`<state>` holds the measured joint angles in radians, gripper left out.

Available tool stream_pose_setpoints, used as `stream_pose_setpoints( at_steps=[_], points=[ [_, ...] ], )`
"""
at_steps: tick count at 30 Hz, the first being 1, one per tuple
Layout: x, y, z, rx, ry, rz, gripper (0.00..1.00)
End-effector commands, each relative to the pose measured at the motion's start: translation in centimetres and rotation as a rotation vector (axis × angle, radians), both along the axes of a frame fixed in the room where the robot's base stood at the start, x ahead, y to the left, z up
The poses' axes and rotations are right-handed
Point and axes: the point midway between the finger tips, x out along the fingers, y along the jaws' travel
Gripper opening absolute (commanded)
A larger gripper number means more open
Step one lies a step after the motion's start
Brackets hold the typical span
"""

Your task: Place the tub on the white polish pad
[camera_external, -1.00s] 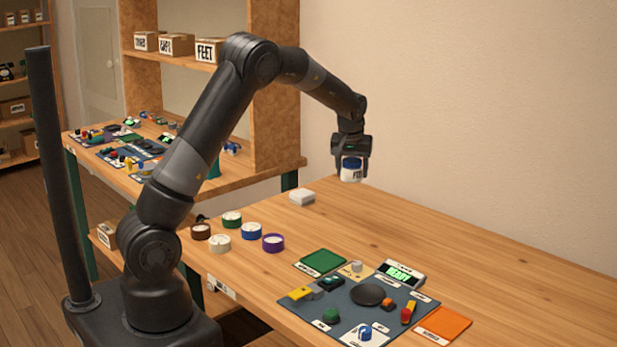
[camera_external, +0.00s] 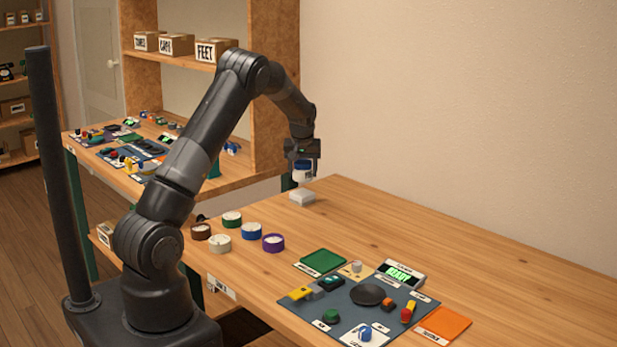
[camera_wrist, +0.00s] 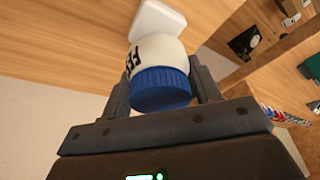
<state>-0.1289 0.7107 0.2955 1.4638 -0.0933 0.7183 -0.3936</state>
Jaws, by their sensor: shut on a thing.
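The tub (camera_external: 303,174) is white with a blue lid and dark lettering. My gripper (camera_external: 303,165) is shut on it near the lid and holds it upright. In the wrist view the tub (camera_wrist: 157,60) sits between the two fingers, blue lid toward the camera. The white polish pad (camera_external: 302,196) is a small white block on the table near its far left end. The tub is just above the pad in the external view; whether they touch is hard to tell. In the wrist view the pad (camera_wrist: 158,18) shows partly behind the tub.
Several round coloured tape-like rolls (camera_external: 251,231) stand on the table left of and nearer than the pad. A dark mat (camera_external: 350,310) with dial and button parts lies at the front, beside a green pad (camera_external: 323,261) and an orange pad (camera_external: 445,325). The table's right back is clear.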

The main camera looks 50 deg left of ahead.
Motion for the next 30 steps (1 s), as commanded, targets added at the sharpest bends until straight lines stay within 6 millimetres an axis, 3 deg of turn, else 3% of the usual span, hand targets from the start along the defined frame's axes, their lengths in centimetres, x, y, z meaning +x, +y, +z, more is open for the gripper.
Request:
stream_pose_setpoints(
  at_steps=[5, 12, 23, 24, 30],
  points=[
    [0.1, 0.4, -1.0, 0.0, 0.001, 0.0, 0.32],
    [0.1, 0.4, -4.1, 0.001, 0.001, -0.001, 0.32],
    [0.1, 0.4, -4.5, 0.0, 0.0, -0.001, 0.32],
    [0.1, 0.4, -4.5, 0.0, 0.0, 0.0, 0.59],
    [0.1, 0.4, -4.5, 0.0, 0.0, 0.0, 0.76]
  ],
)
